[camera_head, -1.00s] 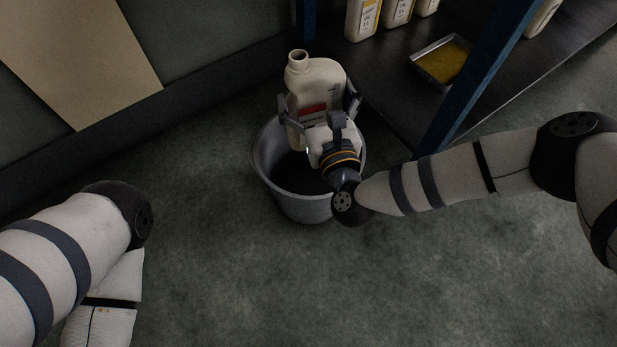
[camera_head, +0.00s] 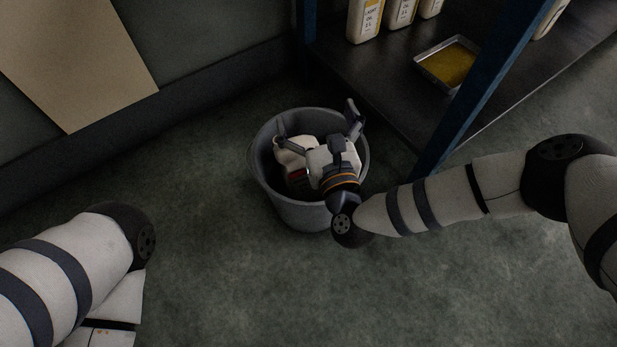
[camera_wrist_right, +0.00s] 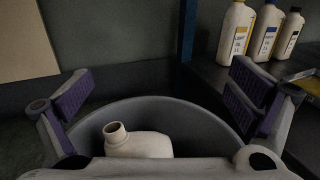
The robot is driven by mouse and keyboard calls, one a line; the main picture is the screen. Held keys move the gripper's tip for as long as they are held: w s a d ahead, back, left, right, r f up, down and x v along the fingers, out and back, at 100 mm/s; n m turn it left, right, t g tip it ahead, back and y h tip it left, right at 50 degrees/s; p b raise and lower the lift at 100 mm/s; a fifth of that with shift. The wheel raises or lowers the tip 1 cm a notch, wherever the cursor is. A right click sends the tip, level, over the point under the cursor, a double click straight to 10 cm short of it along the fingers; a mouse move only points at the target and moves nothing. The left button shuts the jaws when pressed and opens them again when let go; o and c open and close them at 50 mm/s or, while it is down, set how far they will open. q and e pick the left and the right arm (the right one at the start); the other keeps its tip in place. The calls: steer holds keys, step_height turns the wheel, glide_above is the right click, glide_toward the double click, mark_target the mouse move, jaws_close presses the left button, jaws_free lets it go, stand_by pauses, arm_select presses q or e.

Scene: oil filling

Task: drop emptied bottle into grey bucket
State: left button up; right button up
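The grey bucket (camera_head: 262,180) stands on the floor left of the shelf. The white bottle (camera_head: 292,156), uncapped, is inside the bucket, its mouth end up and partly hidden by my right gripper. In the right wrist view the bottle (camera_wrist_right: 140,144) sits below and between the spread fingers, apart from them. My right gripper (camera_head: 316,122) is open and empty over the bucket, with purple-padded fingers (camera_wrist_right: 160,98) wide apart. My left gripper is out of the head view; only part of my left arm shows at the lower left.
A dark shelf (camera_head: 390,105) with blue posts (camera_head: 465,110) stands close to the right of the bucket. It holds several oil bottles (camera_head: 366,18) and a metal tray of yellow oil (camera_head: 447,64). A tan panel (camera_head: 75,60) leans at the left. Open floor lies in front.

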steer(key=v, duration=1.2)
